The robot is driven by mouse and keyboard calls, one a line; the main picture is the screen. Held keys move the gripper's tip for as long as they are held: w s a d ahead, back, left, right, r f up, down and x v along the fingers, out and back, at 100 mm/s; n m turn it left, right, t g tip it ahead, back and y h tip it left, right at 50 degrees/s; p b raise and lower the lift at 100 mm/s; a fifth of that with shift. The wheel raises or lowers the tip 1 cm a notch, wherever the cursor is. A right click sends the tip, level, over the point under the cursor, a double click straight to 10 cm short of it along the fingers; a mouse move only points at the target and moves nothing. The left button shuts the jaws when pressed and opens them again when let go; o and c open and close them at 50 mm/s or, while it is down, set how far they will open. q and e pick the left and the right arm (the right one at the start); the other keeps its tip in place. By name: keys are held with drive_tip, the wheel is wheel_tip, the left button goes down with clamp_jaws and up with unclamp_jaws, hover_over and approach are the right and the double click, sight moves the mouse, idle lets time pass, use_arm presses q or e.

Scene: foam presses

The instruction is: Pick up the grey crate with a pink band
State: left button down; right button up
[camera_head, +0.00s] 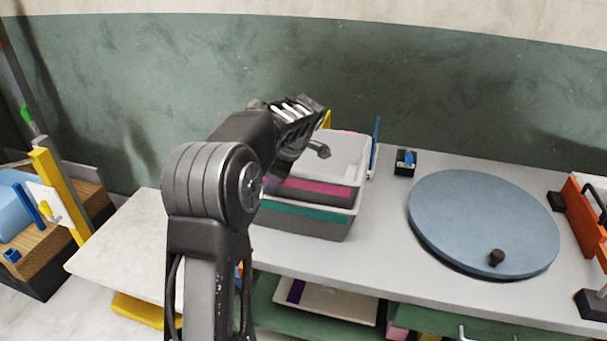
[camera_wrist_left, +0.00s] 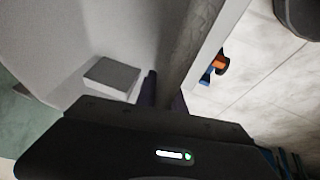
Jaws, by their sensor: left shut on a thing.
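The grey crate with a pink band (camera_head: 312,188) stands on the worktop on top of a grey crate with a teal band (camera_head: 310,224). I cannot tell whether there is a gap between the two. My left gripper (camera_wrist_left: 164,90) is shut on the pink-banded crate's near wall; its two dark fingers stand on either side of a grey strip in the left wrist view. In the head view my left arm hides the crate's left part, and the fingertips are mostly hidden. My right gripper is in neither view.
A round blue-grey disc (camera_head: 484,222) with a black knob lies on the worktop to the right. A small black box with a blue top (camera_head: 405,162) sits behind it. An orange fixture (camera_head: 585,215) stands at the right edge. A shelf below holds a pale tray (camera_head: 335,303).

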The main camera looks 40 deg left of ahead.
use_arm(q)
drive_tip(key=shift+r, duration=0.1)
idle(0.5)
drive_tip(key=shift+r+p, duration=0.2)
drive_tip(key=shift+p, duration=0.25)
wheel_tip(320, 180, up, 10)
drive_tip(key=shift+f+b, duration=0.1)
drive_tip(key=shift+b, duration=0.35)
